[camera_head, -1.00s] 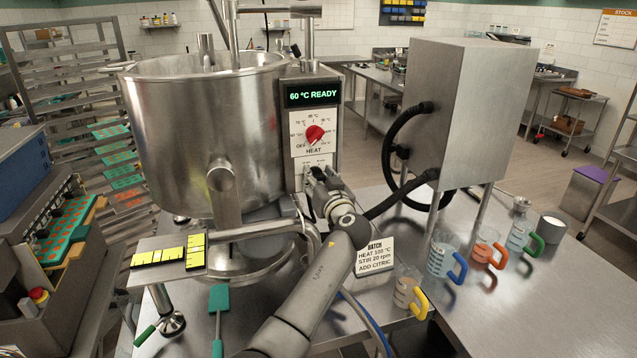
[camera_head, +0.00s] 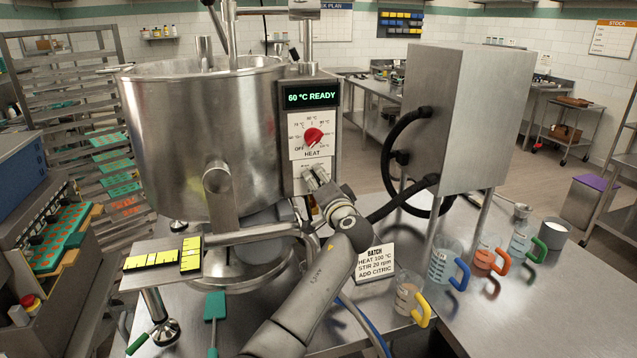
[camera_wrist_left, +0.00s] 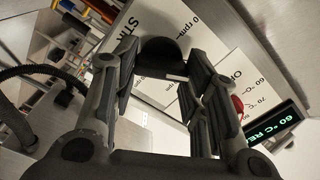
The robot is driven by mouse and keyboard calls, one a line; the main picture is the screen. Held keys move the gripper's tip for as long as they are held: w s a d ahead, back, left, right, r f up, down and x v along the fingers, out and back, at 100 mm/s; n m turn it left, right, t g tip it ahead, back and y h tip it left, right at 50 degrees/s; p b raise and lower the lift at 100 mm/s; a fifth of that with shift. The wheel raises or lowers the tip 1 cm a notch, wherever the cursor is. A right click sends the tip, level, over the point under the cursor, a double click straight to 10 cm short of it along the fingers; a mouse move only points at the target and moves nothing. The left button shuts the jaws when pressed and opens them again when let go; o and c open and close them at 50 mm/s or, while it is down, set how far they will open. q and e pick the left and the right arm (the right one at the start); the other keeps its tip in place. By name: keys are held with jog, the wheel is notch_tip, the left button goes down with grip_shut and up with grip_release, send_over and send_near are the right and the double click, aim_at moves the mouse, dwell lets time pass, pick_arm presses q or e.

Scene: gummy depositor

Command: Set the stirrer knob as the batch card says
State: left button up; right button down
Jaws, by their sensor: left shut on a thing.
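My left gripper (camera_head: 315,178) is at the lower part of the kettle's control panel, under the heat dial. In the left wrist view its fingers stand either side of the black stirrer knob (camera_wrist_left: 165,54) and are shut on it. The plate around the knob shows "STIR" and "0 rpm"; the other stir marks are hidden or unreadable. In the head view the gripper hides the knob. The batch card (camera_head: 374,263) reads HEAT 100 °C, STIR 20 rpm, ADD CITRIC. My right gripper is not in view.
The red heat knob (camera_head: 313,137) sits just above my gripper, below a display (camera_head: 313,95) reading 60 °C READY. The steel kettle (camera_head: 205,140) is to the left. Black hoses (camera_head: 388,160) and several jugs with coloured handles stand to the right.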

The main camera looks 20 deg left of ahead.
pick_arm(q)
jog(key=m+p, duration=0.1)
jog(key=m, duration=0.3)
jog(key=shift+r+m, duration=0.15)
jog(key=shift+m, duration=0.25)
jog(key=m+p, duration=0.2)
jog(key=m, duration=0.1)
jog(key=shift+f+m+p, duration=0.2)
jog(key=shift+m+p, duration=0.65)
jog(key=shift+m, duration=0.85)
jog(key=o, duration=1)
jog(key=shift+a+f, duration=0.1)
jog(key=shift+f, duration=0.05)
